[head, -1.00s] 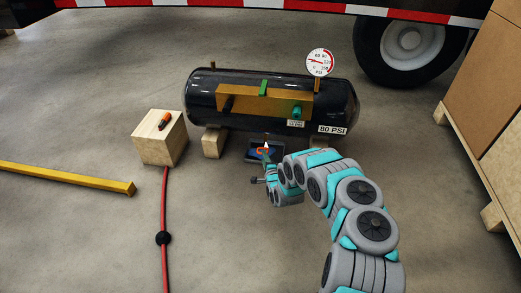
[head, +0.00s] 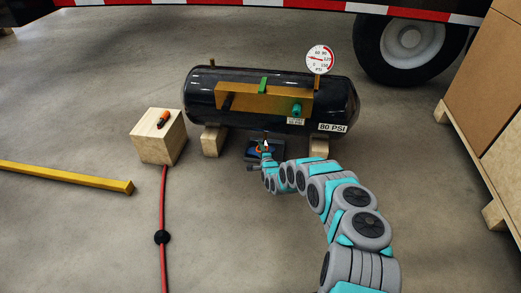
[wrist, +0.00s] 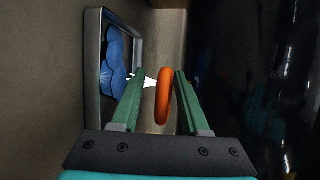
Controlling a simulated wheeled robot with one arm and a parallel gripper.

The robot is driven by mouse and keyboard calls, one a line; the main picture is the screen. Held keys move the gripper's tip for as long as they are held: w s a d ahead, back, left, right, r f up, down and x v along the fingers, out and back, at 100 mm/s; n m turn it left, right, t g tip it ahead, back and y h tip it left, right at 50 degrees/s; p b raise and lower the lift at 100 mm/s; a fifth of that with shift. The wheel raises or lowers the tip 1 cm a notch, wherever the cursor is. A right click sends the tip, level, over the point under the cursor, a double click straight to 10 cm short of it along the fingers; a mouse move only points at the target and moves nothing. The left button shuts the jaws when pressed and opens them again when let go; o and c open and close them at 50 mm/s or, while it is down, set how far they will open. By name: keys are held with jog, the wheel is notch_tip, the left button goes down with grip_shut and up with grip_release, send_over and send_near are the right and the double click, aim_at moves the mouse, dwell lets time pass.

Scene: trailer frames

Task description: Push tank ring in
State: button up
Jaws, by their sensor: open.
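The black air tank (head: 335,92) lies on its side on wooden blocks in the head view; its dark side fills the right of the wrist view (wrist: 275,70). The orange tank ring (wrist: 162,97) stands between my gripper's two green fingers in the wrist view, with a gap to each finger. In the head view it is a small orange patch under the tank, largely hidden. My gripper (wrist: 159,80) is open around the ring. It reaches low to the tank's front underside in the head view (head: 264,147). A white pointed piece shows beside the ring.
A dark-rimmed tray (wrist: 93,70) with blue cloth (wrist: 112,62) lies close to the left finger. Wooden blocks (head: 213,140) support the tank. A wooden box (head: 158,145) with an orange-black item stands at left. A yellow bar (head: 70,178) and red hose (head: 163,205) lie on the floor.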

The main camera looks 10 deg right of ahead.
jog(key=c, duration=0.7)
grip_shut()
